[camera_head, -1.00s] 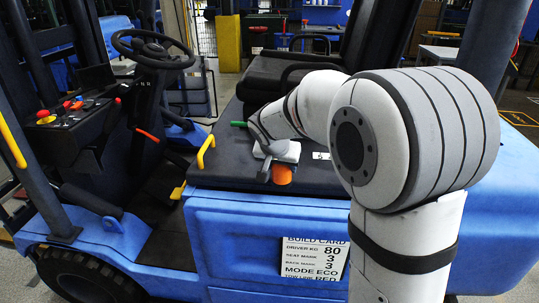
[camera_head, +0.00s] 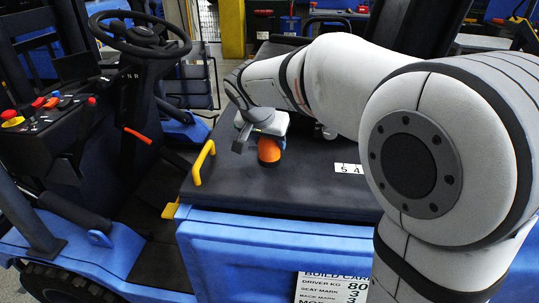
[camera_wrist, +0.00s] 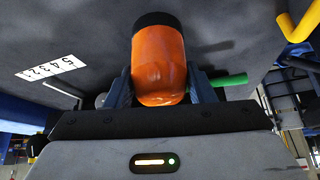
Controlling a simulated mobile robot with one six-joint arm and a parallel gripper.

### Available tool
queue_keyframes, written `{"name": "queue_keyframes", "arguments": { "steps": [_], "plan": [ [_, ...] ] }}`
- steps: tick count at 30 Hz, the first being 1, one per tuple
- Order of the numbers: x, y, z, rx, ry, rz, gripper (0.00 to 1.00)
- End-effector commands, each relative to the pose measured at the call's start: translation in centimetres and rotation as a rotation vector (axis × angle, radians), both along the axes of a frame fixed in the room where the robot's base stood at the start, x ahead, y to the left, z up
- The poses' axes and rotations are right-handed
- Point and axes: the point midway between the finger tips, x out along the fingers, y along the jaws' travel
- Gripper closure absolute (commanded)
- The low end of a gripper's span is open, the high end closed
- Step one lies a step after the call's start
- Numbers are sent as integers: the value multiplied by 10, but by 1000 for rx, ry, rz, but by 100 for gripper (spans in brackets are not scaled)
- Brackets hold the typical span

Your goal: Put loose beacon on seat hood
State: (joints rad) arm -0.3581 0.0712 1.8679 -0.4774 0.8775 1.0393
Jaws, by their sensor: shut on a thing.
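The orange beacon (camera_head: 269,150) with a black base is upright over the dark seat hood (camera_head: 235,190). My gripper (camera_head: 258,136) is shut on the beacon's orange part from above. In the wrist view the beacon (camera_wrist: 158,60) sits between my two fingers (camera_wrist: 160,88), its black base pointing away towards the hood (camera_wrist: 225,15). The base is very close to the hood; I cannot tell whether it touches. A white strip with numbers (camera_head: 348,169) lies on the hood to the right, and it also shows in the wrist view (camera_wrist: 50,67).
A yellow handle (camera_head: 203,162) stands at the hood's left edge. A green rod (camera_wrist: 229,80) shows beside my right-hand finger in the wrist view. The steering wheel (camera_head: 139,33) and a control panel (camera_head: 48,108) are at the left. The hood's front part is clear.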

Motion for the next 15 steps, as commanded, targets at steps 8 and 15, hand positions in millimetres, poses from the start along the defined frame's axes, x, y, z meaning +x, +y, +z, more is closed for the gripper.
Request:
{"name": "queue_keyframes", "arguments": {
  "steps": [8, 15],
  "plan": [
    [-1, 4, -31, -1, 2, 9, 77],
    [-1, 4, -40, 1, -1, 10, 77]
  ]
}}
